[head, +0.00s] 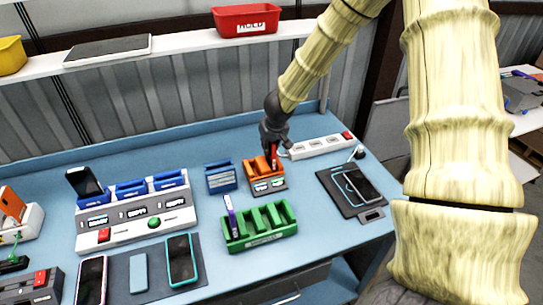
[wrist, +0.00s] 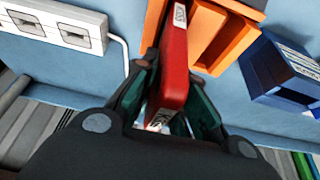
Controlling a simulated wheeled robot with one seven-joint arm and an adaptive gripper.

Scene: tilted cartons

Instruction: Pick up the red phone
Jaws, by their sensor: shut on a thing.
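The red phone (wrist: 174,65) stands on edge in the wrist view, with a white label near its top. My gripper (wrist: 168,105) is shut on it, with one dark finger on each side. The phone's far end is beside or in the orange holder (wrist: 222,35); I cannot tell how much of it is still inside. In the head view, my gripper (head: 273,145) is over the orange holder (head: 262,170), and only a small red strip of the phone (head: 273,152) shows between the fingers.
A blue holder (head: 220,177) stands close left of the orange one. A green rack (head: 260,228) is in front. A white power strip (head: 320,146) lies behind right. A dark mat with a phone (head: 357,185) lies right. A large charging station (head: 135,215) stands left.

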